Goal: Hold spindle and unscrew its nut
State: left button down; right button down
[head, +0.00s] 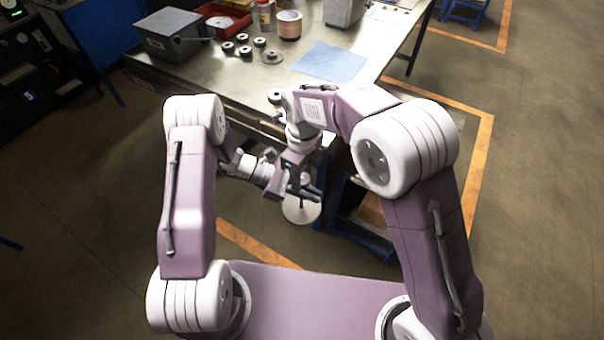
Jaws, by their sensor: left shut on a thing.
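A pale round disc (297,213) with a thin dark spindle (301,200) standing up from its middle hangs below my grippers, in front of the table's near edge. My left gripper (302,192) comes in from the left and is shut on the spindle above the disc. My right gripper (302,168) points down from above, close over the left one. Its fingertips are mostly hidden, so I cannot tell whether it is open or touching anything. The nut is not visible behind the grippers.
The metal table (200,85) holds several small dark discs (227,47), a grey disc (272,57), a blue cloth (328,62), a copper-coloured spool (289,25), a lidded grey box (170,38) and a red tray (240,22). The table's front left is clear.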

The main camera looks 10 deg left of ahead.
jog(key=n, duration=1.3)
jog(key=shift+w+r+n, duration=0.1)
jog(key=shift+n, duration=0.3)
jog(key=n, duration=0.9)
jog(key=shift+n, duration=0.4)
jog(key=n, duration=0.6)
jog(key=shift+w, duration=0.1)
jog(key=n, duration=0.3)
jog(key=shift+n, duration=0.4)
jog(key=n, duration=0.6)
jog(key=shift+r, duration=0.1)
jog(key=n, duration=1.3)
jog(key=shift+n, duration=0.4)
jog(key=n, duration=0.5)
jog(key=shift+a+r, duration=0.1)
jog(key=n, duration=0.3)
jog(key=shift+n, duration=0.4)
